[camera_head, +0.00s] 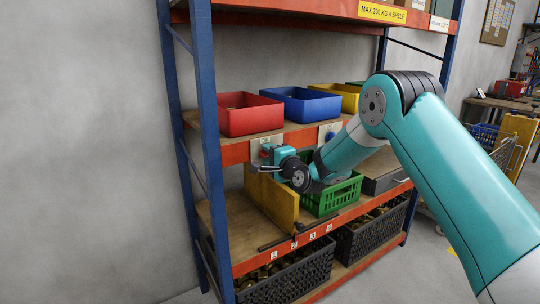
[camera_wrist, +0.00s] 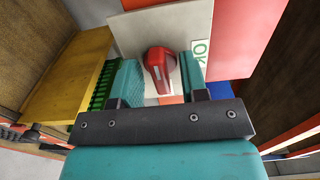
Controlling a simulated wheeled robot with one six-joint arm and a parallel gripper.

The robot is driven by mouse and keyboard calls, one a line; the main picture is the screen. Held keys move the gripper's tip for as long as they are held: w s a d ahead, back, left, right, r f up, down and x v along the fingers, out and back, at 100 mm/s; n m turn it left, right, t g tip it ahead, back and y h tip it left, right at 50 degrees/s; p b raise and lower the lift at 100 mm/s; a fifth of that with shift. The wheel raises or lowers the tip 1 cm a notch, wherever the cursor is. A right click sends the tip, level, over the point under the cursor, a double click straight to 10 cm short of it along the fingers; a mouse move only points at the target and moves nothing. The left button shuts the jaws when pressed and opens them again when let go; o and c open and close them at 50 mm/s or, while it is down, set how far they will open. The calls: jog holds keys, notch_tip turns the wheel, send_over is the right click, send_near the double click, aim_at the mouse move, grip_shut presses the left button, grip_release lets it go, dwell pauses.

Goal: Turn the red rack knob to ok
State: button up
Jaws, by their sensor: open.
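The red knob (camera_wrist: 160,64) sits on a pale plate (camera_wrist: 130,36) in the wrist view, its long grip running roughly up and down the picture, tilted slightly. A green OK label (camera_wrist: 200,50) is to its right, partly behind a finger. My gripper (camera_wrist: 158,76) is open, one teal finger on each side of the knob. I cannot tell whether the fingers touch it or reach fully around it. In the head view my gripper (camera_head: 267,161) is at the shelf's front, just below the plate (camera_head: 266,145) marked OK; the knob is hidden there.
Red (camera_head: 250,115), blue (camera_head: 300,105) and yellow bins (camera_head: 338,94) stand on the shelf above. A green crate (camera_head: 333,196) and a yellow-brown board (camera_head: 272,203) are close to my gripper below. A blue rack post (camera_head: 206,110) stands left. A second plate (camera_head: 329,132) is to the right.

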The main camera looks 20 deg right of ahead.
jog(key=shift+c, duration=0.4)
jog(key=c, duration=0.5)
